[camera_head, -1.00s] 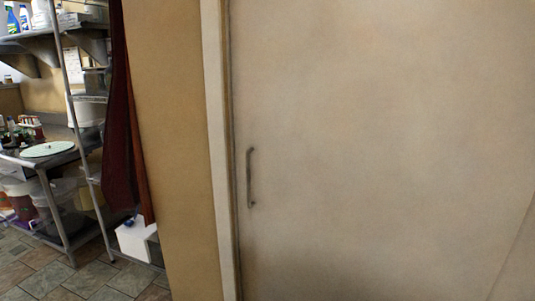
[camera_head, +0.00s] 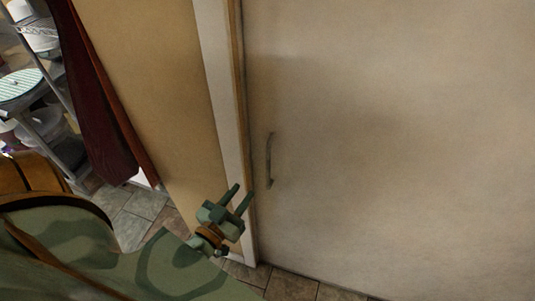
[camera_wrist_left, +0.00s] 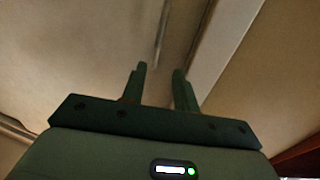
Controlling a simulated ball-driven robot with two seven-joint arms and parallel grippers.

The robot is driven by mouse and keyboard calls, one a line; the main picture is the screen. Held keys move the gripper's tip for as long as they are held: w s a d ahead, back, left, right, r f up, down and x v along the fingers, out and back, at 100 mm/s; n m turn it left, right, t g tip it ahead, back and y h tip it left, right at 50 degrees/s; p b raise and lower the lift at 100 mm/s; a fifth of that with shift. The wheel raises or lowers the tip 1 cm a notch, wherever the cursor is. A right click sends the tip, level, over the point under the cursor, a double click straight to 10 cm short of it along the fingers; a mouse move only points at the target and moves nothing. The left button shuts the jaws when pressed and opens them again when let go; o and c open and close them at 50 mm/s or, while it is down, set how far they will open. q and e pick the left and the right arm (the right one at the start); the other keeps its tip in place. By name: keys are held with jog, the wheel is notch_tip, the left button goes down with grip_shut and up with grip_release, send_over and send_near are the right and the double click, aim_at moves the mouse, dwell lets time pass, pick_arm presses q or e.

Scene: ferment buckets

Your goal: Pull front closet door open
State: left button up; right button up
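The closet door (camera_head: 400,130) is a plain beige panel that fills the right of the head view. It looks shut against its white frame (camera_head: 218,70). A slim grey vertical handle (camera_head: 269,160) sits near the door's left edge. My left gripper (camera_head: 243,192) is open and empty, with its two fingers apart. In the picture it is left of and below the handle, in front of the frame; it does not hold the handle. In the left wrist view the open fingers (camera_wrist_left: 160,70) point up towards a thin grey bar that looks like the handle (camera_wrist_left: 162,30). My right gripper is not in view.
A tan wall (camera_head: 145,75) stands left of the door frame. A dark red cloth (camera_head: 95,110) hangs beside it. Metal shelving with a round patterned tray (camera_head: 18,88) is at the far left. The tiled floor (camera_head: 290,285) is clear below the door.

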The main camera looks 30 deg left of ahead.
pick_arm(q)
jog(key=w, duration=1.4)
jog(key=shift+w+a, duration=0.15)
jog(key=shift+w, duration=0.1)
grip_shut()
